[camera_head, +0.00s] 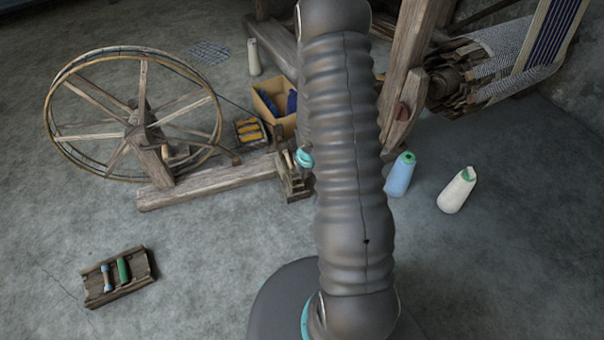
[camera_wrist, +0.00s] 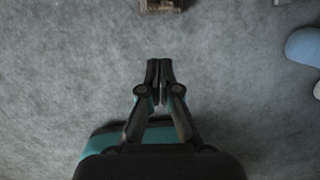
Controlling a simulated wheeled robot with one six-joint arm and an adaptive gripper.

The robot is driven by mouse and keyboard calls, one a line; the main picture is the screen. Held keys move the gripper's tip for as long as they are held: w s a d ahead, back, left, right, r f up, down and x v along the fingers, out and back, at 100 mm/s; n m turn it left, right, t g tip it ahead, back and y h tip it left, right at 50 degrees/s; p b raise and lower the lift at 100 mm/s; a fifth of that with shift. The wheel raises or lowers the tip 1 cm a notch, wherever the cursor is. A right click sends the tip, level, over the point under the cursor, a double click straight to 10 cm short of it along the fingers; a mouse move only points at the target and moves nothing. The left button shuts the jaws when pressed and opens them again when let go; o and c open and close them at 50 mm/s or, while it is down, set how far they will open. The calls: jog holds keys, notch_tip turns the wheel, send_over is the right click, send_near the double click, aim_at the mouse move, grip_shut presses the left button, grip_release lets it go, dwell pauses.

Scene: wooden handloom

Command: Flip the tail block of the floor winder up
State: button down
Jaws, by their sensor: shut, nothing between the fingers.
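The floor winder stands at the left in the head view, with a large spoked wheel (camera_head: 140,120) and a long wooden base beam (camera_head: 205,182). A small wooden block assembly (camera_head: 295,187), which looks like the tail block, is at the beam's right end, close beside my arm in the picture. Whether the block is up or down is hard to tell. My gripper (camera_wrist: 159,68) is shut and empty over bare floor in the wrist view. A wooden piece (camera_wrist: 160,6), perhaps the winder's end, shows at the top edge there. My arm hides the gripper in the head view.
A wooden tray (camera_head: 140,284) with two bobbins lies at lower left. A box (camera_head: 268,100) and a crate of yellow bobbins (camera_head: 249,132) stand behind the beam. The loom (camera_head: 405,90) is behind.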

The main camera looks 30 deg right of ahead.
aim_at(295, 173)
jog(key=w+f, duration=0.6)
jog(key=f, duration=0.3)
jog(key=shift+w+d+f, duration=0.2)
jog(key=shift+d+f, duration=0.1)
jog(key=shift+d, duration=0.1)
dwell(0.4)
jog(key=shift+b, duration=0.3)
